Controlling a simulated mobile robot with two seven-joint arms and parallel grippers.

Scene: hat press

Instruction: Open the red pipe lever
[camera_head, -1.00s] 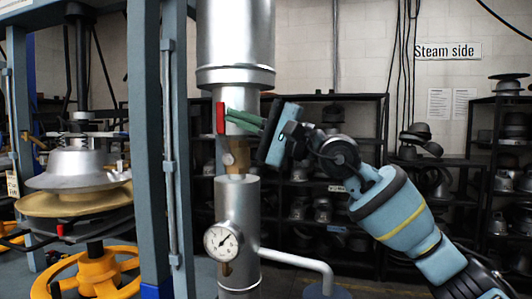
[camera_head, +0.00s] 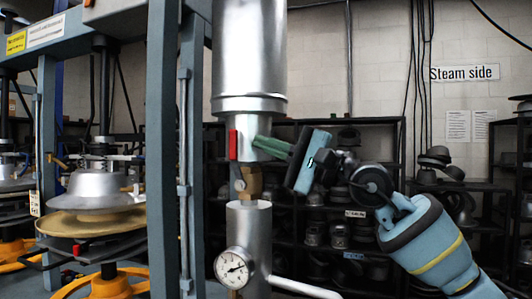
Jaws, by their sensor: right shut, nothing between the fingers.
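The red pipe lever (camera_head: 233,145) hangs upright at the left side of the steel steam pipe (camera_head: 248,60), above a brass valve body (camera_head: 252,181). My right gripper (camera_head: 257,143) comes in from the right. Its green fingers are shut with nothing between them. The fingertips overlap the pipe in the picture, a short way right of the red lever, with a visible gap between them and the lever. My left gripper is not in view.
A pressure gauge (camera_head: 234,268) sits on the lower pipe. A blue-grey press post (camera_head: 166,150) stands left of the pipe. A hat press (camera_head: 98,195) is further left. Dark shelves (camera_head: 340,215) with hat blocks stand behind my right arm.

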